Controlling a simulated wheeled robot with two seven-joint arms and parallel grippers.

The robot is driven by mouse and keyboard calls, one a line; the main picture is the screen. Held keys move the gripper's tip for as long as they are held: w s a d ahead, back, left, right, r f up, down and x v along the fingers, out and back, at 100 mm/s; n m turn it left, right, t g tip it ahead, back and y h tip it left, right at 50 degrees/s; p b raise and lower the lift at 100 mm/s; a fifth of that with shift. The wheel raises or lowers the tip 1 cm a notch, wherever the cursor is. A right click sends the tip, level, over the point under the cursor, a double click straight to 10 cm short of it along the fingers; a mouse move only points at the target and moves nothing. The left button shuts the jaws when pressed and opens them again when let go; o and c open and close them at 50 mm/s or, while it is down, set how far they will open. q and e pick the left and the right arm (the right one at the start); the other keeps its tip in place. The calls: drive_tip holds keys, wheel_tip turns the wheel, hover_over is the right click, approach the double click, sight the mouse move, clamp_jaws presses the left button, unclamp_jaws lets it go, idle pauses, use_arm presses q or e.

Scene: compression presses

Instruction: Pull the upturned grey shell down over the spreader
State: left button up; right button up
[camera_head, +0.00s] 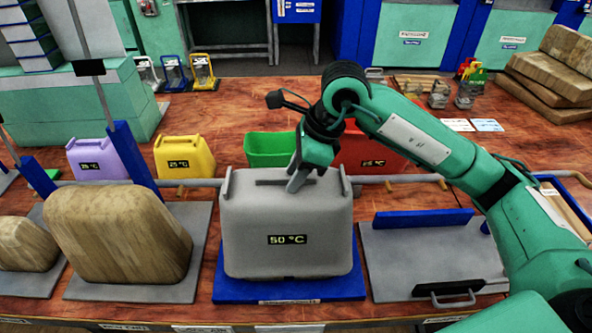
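The grey shell (287,222), marked "50 °C", stands upright on a blue base plate (290,290) at the front centre. Two short grey posts rise at its upper corners. A dark bar (272,183) lies along its top. My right gripper (294,186) reaches down from above at the right part of the shell's top, close to this bar. Its fingertips overlap and I cannot tell whether they are apart or hold anything. No spreader shows clearly; if one is inside the shell, it is hidden. My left gripper is out of view.
Wood-textured blocks (115,235) stand on grey plates at the left. A grey plate with a blue bar (424,217) lies at the right. Purple (97,158), yellow (185,157), green (270,150) and red (375,152) containers stand behind. A horizontal grey rod runs behind the shell.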

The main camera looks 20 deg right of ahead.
drive_tip(key=shift+r, duration=0.1)
drive_tip(key=shift+d+r, duration=0.2)
drive_tip(key=shift+r, duration=0.15)
drive_tip(key=b+v, duration=0.3)
drive_tip(key=v, duration=0.9)
drive_tip(key=shift+r, duration=0.35)
drive_tip(key=shift+s+d, duration=0.1)
drive_tip(key=shift+s, duration=0.05)
